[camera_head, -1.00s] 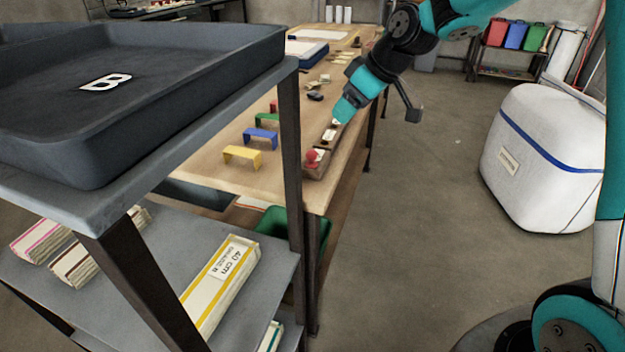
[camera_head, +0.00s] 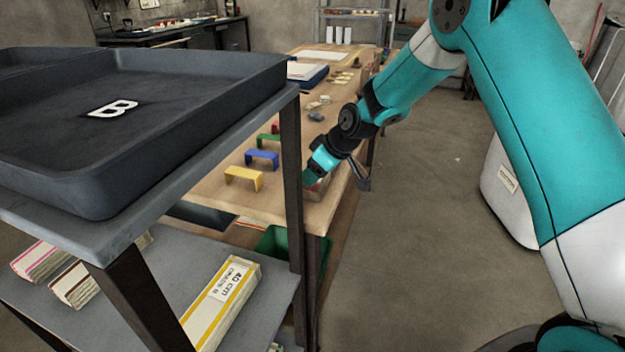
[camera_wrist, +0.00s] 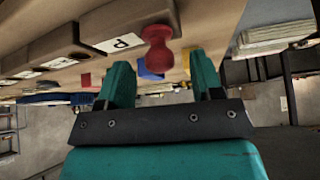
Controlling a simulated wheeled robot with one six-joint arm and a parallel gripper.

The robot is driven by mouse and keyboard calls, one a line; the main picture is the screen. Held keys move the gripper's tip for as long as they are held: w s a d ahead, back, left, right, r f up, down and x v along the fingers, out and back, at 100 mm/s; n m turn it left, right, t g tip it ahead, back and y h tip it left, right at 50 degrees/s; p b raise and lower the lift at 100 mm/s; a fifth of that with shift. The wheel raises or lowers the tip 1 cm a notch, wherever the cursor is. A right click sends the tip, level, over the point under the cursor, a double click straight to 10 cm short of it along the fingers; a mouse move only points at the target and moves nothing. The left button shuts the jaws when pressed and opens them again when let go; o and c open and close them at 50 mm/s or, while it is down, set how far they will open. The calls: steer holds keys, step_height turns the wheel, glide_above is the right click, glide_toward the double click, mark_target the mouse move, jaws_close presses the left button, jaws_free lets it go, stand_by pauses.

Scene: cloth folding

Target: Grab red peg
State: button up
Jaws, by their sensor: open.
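The red peg (camera_wrist: 158,45) has a rounded knob and stands out from a wooden holder (camera_wrist: 200,14) beside a white label (camera_wrist: 118,43) marked P in the wrist view. My gripper (camera_wrist: 159,62) is open, with one teal finger on each side of the picture line to the peg. The peg shows between and slightly beyond the fingertips; I cannot tell whether they surround it. Nothing is held. In the head view my gripper (camera_head: 312,178) is low at the workbench's near right edge and hides most of the peg and holder.
Yellow (camera_head: 244,175), blue (camera_head: 262,156) and green (camera_head: 268,139) arches stand on the wooden workbench (camera_head: 222,198) left of my gripper. A shelf with a dark tray (camera_head: 70,165) marked B stands in front.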

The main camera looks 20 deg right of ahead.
steer(key=shift+x, duration=1.1)
steer(key=c, duration=1)
steer(key=shift+o, duration=0.2)
